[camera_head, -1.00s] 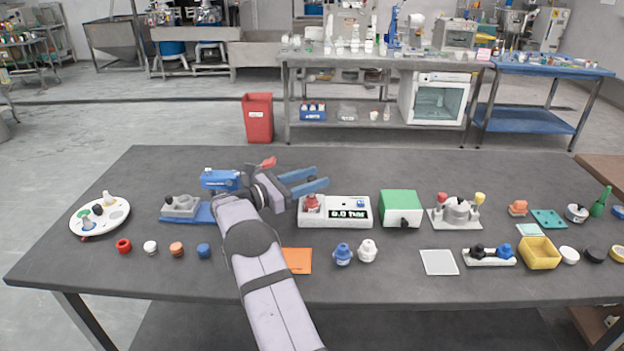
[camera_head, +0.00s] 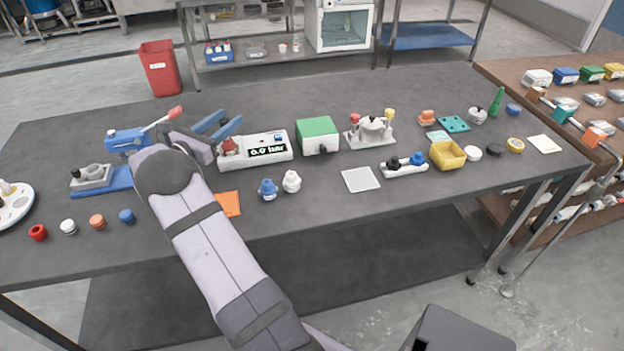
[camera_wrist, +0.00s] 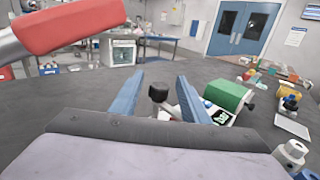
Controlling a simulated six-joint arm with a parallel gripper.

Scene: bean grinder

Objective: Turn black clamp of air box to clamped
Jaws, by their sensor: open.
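A green box with a white lower front (camera_head: 318,134) stands near the middle of the table. It has a small black part (camera_head: 323,150) on its front, which I take for the clamp; its turn position is too small to tell. The box (camera_wrist: 230,95) is right of my fingers in the wrist view. My gripper (camera_head: 233,118) is open, left of the green box and just behind the white display box (camera_head: 280,150). In the wrist view a black knob (camera_wrist: 158,92) shows between the spread blue fingers (camera_wrist: 160,80), apart from them; its base is partly hidden.
A blue device (camera_head: 127,140) with a red-tipped lever (camera_head: 175,112) stands left of my gripper; the red grip (camera_wrist: 75,25) looms close in the wrist view. A white fixture with red and yellow knobs (camera_head: 372,130) is right of the green box. Blue and white bottles (camera_head: 267,188) stand in front.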

